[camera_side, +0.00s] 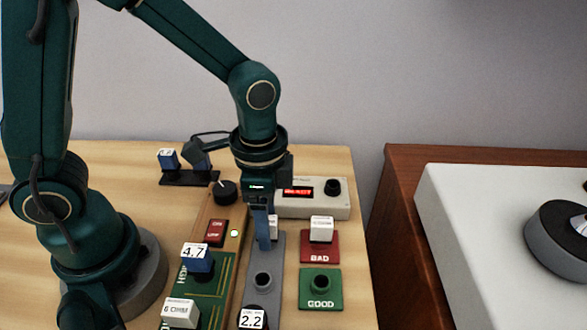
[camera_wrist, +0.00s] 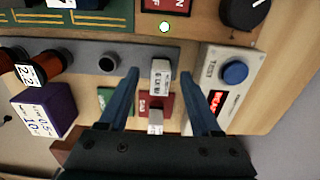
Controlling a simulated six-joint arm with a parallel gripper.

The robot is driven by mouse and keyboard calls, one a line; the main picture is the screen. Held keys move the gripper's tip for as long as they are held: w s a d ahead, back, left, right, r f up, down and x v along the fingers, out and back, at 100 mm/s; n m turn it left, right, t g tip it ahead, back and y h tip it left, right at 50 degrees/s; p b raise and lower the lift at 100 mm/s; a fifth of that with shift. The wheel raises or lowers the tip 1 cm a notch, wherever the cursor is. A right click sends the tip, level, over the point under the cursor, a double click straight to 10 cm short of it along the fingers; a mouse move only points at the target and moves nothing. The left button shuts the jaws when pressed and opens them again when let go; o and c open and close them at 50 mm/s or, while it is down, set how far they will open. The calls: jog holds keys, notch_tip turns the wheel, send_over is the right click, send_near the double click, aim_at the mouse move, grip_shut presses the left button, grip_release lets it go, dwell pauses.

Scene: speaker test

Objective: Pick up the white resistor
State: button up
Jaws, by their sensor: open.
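A white resistor block (camera_wrist: 160,82) with dark print stands on the grey strip, between the two blue fingers of my gripper (camera_wrist: 159,72) in the wrist view. In the side view this white block (camera_side: 274,228) is partly hidden behind my gripper (camera_side: 264,246), which points down over the strip. The fingers are open, one on each side of the block, with gaps visible. A second white block (camera_side: 321,228) stands on the red BAD pad (camera_side: 320,254). A third white block (camera_side: 180,312), marked 6 ohm, sits on the green board at the front.
A blue 4.7 block (camera_side: 197,262) stands on the green board (camera_side: 222,280). A 2.2 piece (camera_side: 252,318) is at the strip's front end. The green GOOD pad (camera_side: 320,290) is empty.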

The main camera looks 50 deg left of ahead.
jog(key=shift+f, duration=0.45)
grip_shut()
